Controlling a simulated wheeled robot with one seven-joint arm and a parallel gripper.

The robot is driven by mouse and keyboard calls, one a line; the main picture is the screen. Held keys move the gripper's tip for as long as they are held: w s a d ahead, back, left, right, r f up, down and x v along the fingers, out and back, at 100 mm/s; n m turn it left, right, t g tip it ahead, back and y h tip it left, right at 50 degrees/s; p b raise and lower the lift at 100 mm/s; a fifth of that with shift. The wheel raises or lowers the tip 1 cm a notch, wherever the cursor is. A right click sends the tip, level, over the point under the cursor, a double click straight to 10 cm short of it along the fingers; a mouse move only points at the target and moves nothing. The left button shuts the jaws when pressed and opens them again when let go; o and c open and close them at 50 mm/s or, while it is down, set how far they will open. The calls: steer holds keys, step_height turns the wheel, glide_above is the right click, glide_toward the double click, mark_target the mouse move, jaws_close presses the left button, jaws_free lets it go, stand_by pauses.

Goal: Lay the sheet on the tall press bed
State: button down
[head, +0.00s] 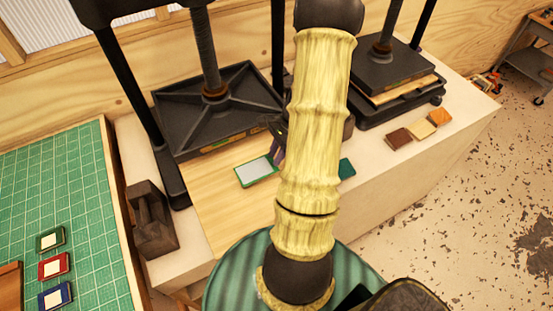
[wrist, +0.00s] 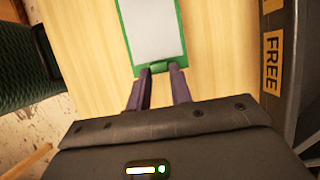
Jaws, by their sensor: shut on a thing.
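My gripper (wrist: 160,72) is shut on the near edge of the sheet (wrist: 152,28), a pale grey rectangle with a green border. In the head view the sheet (head: 257,172) is over the front part of the pale wood bed (head: 208,205) of the left press (head: 215,105). My arm hides most of the gripper there. The wood also shows around the sheet in the wrist view (wrist: 88,40). Whether the sheet touches the bed or is just above it, I cannot tell. The left press has a black ribbed plate and a tall screw.
A second press (head: 395,75) stands at right, its plate down on a stack. Brown, tan and orange pieces (head: 422,129) lie before it. A dark block (head: 150,218) is left of the bed. A green cutting mat (head: 60,190) holds three framed cards. A "FREE" label (wrist: 273,60) faces the wrist.

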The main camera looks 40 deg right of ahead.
steer(key=shift+f, duration=1.55)
steer(key=shift+f, duration=0.1)
steer(key=c, duration=1.3)
jaws_free()
steer(key=shift+o, duration=0.2)
steer(key=b+v, duration=0.2)
steer(key=v, duration=1)
